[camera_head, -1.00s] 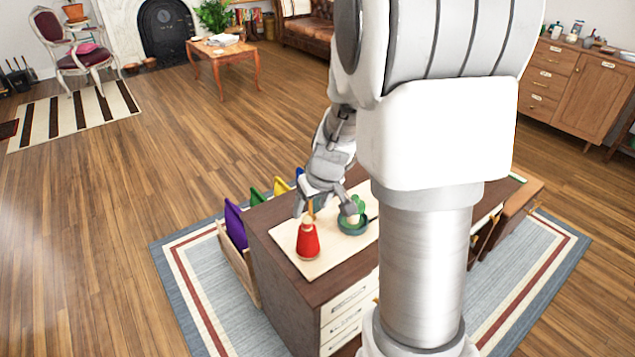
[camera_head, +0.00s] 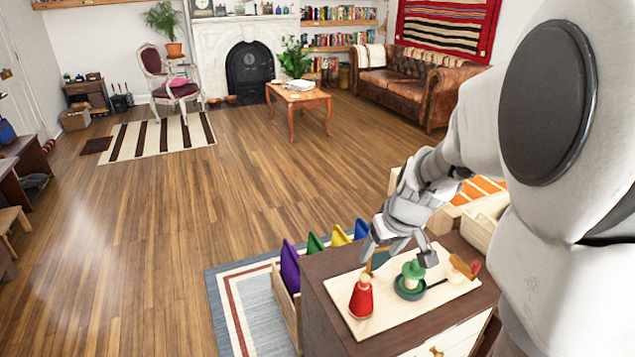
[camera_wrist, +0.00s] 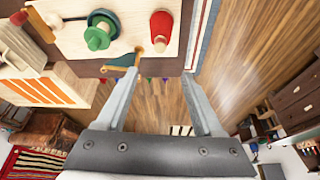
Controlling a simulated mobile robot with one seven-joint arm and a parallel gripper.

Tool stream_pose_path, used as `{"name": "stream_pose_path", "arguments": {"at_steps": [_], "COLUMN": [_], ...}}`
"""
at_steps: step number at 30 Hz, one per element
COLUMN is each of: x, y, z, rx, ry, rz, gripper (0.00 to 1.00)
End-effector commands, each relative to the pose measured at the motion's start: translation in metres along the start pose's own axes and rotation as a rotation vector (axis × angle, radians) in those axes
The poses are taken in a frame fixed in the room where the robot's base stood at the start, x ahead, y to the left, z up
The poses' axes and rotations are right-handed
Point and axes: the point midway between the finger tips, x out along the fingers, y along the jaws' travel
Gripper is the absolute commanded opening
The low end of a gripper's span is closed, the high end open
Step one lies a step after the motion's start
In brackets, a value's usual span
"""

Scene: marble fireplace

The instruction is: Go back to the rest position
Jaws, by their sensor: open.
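My gripper (camera_head: 398,250) is open and appears empty above the far side of a light board (camera_head: 382,318) on a dark brown cabinet (camera_head: 318,300). Its two spread fingers (camera_wrist: 165,88) show in the wrist view with floor between them. On the board stand a red cone-shaped object (camera_head: 361,297) and a green object (camera_head: 412,272) in a dark teal dish (camera_head: 409,291). Both also show in the wrist view, the red one (camera_wrist: 161,27) to the right of the green one (camera_wrist: 98,36). My forearm and fingers partly hide the board's back edge.
Purple (camera_head: 290,268), green, yellow and blue upright pieces stand in a wooden rack (camera_head: 285,305) left of the cabinet. Open floor (camera_head: 190,210) spreads left; a coffee table (camera_head: 300,100) stands farther back.

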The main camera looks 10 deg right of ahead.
Motion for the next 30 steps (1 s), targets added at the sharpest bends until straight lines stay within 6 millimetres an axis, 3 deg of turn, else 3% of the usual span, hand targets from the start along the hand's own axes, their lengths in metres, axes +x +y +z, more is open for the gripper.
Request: {"name": "stream_pose_path", "arguments": {"at_steps": [5, 13, 24, 30], "x": [-0.019, -0.096, -0.186, -0.218], "y": [-0.011, -0.054, -0.098, -0.109], "z": [-0.002, 0.009, 0.051, 0.076], "rx": [-0.001, 0.004, 0.021, 0.039], "ry": [0.012, 0.042, 0.073, 0.09], "rz": [-0.009, -0.036, -0.023, 0.005], "gripper": [0.69, 0.69, 0.69, 0.69]}}
